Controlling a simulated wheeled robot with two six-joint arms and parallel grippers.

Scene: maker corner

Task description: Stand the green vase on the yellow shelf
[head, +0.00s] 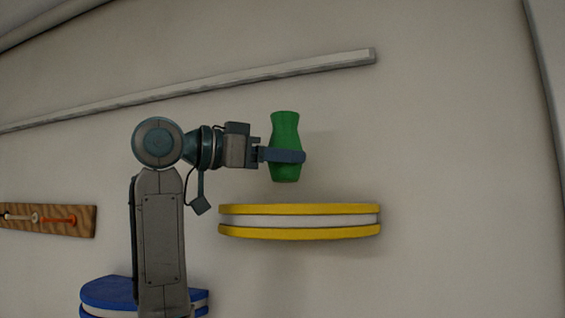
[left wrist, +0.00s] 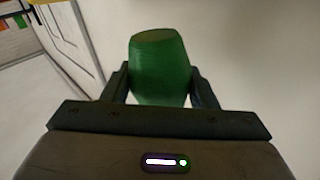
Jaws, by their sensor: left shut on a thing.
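The green vase (head: 285,130) is upright in the head view, above the yellow shelf (head: 300,232), with a gap of wall between its base and the shelf top. The yellow shelf is on the wall and has a pale band between two yellow layers; nothing shows on it. My left gripper (head: 283,155) is shut on the vase around its middle, coming in from the left. In the left wrist view the vase (left wrist: 160,70) sits between the two dark fingers (left wrist: 160,88). My right gripper is in neither view.
A blue shelf (head: 110,291) is at the lower left, partly behind my arm. A wooden rack (head: 75,228) with pegs hangs on the wall at the far left. A long pale rail (head: 230,88) runs across the wall above. The wall right of the yellow shelf is clear.

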